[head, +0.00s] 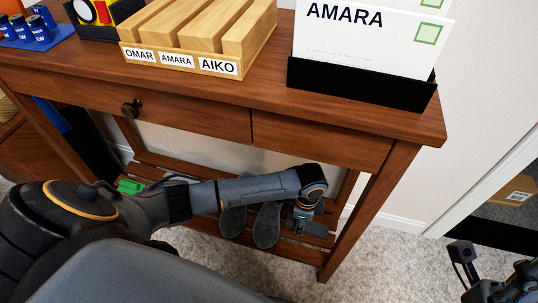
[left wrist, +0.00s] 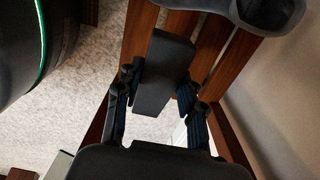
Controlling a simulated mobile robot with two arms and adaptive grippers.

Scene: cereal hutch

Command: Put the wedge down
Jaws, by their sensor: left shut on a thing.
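The wedge is a dark grey, nearly black block (left wrist: 165,75) in the left wrist view. It sits between the two fingers of my left gripper (left wrist: 158,100), which is shut on it. Slats of the table's lower shelf show behind it. In the head view my left gripper (head: 302,222) points down at the right end of the lower shelf, and part of the wedge (head: 319,229) shows beside the fingers. I cannot tell whether the wedge touches the shelf. My right gripper (head: 492,280) is partly in view at the lower right, away from the table.
A pair of dark slippers (head: 266,226) lies on the slatted shelf just left of my left gripper; one shows at the top of the wrist view (left wrist: 270,12). A table leg (head: 350,222) stands close on the right. A green item (head: 130,186) lies further left.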

